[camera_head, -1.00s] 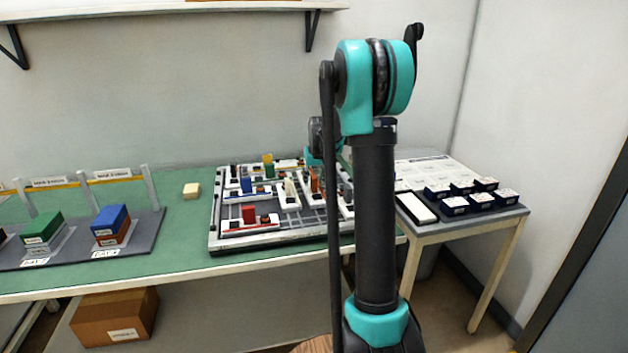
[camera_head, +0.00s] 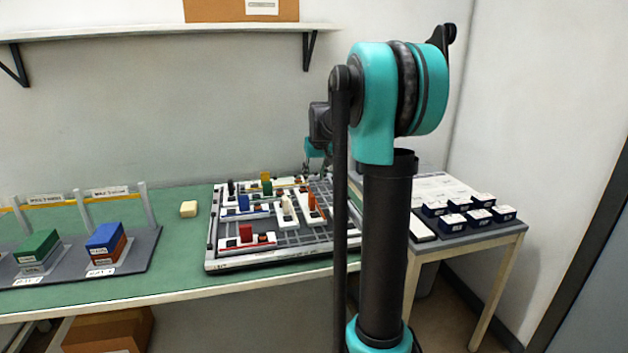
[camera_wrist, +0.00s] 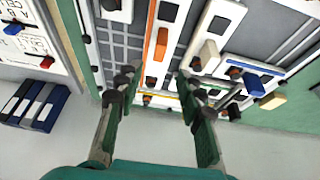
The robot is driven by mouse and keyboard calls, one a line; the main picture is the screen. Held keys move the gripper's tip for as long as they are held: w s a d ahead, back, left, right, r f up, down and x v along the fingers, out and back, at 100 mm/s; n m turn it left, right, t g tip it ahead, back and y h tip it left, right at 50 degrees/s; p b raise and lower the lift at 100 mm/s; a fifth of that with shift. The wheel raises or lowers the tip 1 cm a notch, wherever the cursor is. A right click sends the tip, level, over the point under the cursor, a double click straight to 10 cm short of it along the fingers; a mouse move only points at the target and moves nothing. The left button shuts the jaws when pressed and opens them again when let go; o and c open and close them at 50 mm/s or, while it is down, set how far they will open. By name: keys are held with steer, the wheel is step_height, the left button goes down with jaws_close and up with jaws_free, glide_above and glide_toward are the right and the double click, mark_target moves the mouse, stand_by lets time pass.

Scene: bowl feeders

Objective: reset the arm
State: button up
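My arm rises on the right of the head view, and my gripper is mostly hidden behind it there, over the far right of the board. In the wrist view my gripper (camera_wrist: 160,85) is open, its two fingers spread wide with nothing between the tips. Below and beyond the fingers is the white-and-grey board (camera_head: 225,262) with its tracks. An orange block (camera_wrist: 161,44) lies ahead between the fingers, apart from them. A cream block (camera_wrist: 208,55) and a blue block (camera_wrist: 254,84) are farther right in the wrist view.
A side table (camera_head: 470,243) at right carries several dark boxes (camera_head: 458,205). On the green bench (camera_head: 180,270) stand a grey rack with a green block (camera_head: 36,246) and a blue block (camera_head: 105,237). A small cream block (camera_head: 188,209) lies between. A shelf (camera_head: 160,31) hangs above.

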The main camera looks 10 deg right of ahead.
steer(key=s+a+f, duration=0.1)
steer(key=s+f, duration=0.1)
steer(key=s, duration=0.3)
steer(key=s+a+f, duration=0.1)
steer(key=s+f, duration=0.2)
steer(key=s, duration=0.2)
steer(key=s+a+f, duration=0.1)
steer(key=s+f, duration=0.1)
steer(key=s, duration=0.3)
steer(key=shift+s+a+f, duration=0.3)
steer(key=shift+s, duration=0.1)
steer(key=s+a+f, duration=0.1)
steer(key=s+f, duration=0.4)
steer(key=s, duration=0.5)
steer(key=s+a+f, duration=0.1)
steer(key=s+f, duration=0.5)
steer(key=s, duration=0.4)
steer(key=shift+s+a+f, duration=0.15)
steer(key=shift+f, duration=0.15)
